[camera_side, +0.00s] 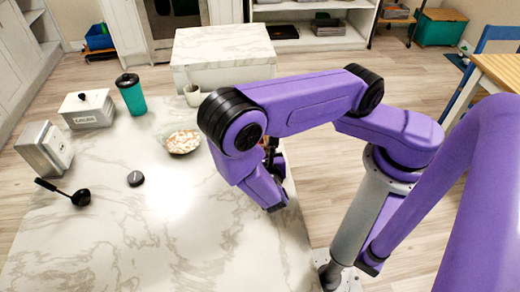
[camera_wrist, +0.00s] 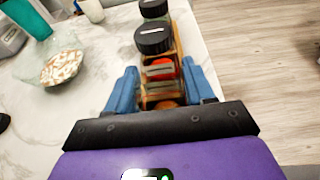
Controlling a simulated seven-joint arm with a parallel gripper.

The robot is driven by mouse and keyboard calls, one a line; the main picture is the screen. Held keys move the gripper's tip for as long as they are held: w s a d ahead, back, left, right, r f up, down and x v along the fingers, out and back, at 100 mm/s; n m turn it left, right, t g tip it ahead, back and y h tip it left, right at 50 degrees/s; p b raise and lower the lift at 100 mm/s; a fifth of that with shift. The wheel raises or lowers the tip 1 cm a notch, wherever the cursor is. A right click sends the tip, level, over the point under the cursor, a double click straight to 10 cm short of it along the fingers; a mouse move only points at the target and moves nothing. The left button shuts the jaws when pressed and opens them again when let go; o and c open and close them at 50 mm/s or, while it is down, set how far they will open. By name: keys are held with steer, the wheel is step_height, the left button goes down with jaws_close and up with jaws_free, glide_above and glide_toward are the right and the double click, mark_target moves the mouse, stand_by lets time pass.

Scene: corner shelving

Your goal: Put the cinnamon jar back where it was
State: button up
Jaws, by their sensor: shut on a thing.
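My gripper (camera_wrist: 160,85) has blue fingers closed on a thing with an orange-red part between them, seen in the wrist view. It looks like a jar in or at a narrow wooden rack (camera_wrist: 179,42). A jar with a black lid (camera_wrist: 155,38) stands just beyond the fingertips, and another black-lidded jar (camera_wrist: 153,8) is behind it. I cannot read a label that tells which one is cinnamon. The fingers hide much of the held thing. In the side view my arm covers the gripper and nearly all of the rack, at the right edge of the marble counter (camera_side: 130,235).
A shallow bowl (camera_side: 183,142) of pale pieces lies left of my gripper. The front counter is clear.

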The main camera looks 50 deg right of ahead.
steer(key=shift+f, duration=0.55)
steer(key=o, duration=1.3)
steer(key=shift+o, duration=0.2)
steer(key=shift+a, duration=0.1)
steer(key=v, duration=1.7)
steer(key=s+d+r+m+g+y, duration=0.4)
steer(key=d+r+m+g+y, duration=0.5)
steer(key=d+r+m, duration=0.5)
steer(key=shift+d+r+g+y, duration=0.4)
steer(key=shift+d+r+y, duration=0.1)
steer(key=shift+r+y, duration=0.15)
